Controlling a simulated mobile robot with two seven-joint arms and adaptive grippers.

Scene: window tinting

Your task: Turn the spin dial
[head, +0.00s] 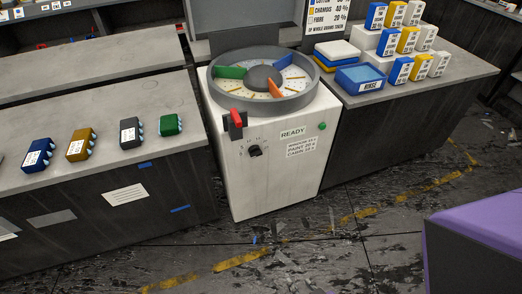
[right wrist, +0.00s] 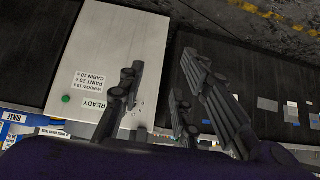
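The spin dial is a black knob (head: 255,150) on the white front of a squat machine (head: 270,190). Small marks surround it, left of the READY label (head: 292,133). No gripper is near the dial in the head view. In the right wrist view my right gripper (right wrist: 161,63) is open and empty, its fingers spread in front of the machine. The white front (right wrist: 115,50) and upside-down READY label (right wrist: 94,103) show there. The dial is not visible there, apparently hidden behind the left-hand finger. My left gripper is out of view.
A red-handled lever (head: 236,118) sits on the machine's upper left corner, under a round drum (head: 263,80) with coloured dividers. A green button (head: 322,126) is at right. Counters flank the machine, with small packs (head: 130,132) left and a blue RINSE tray (head: 361,78) right.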

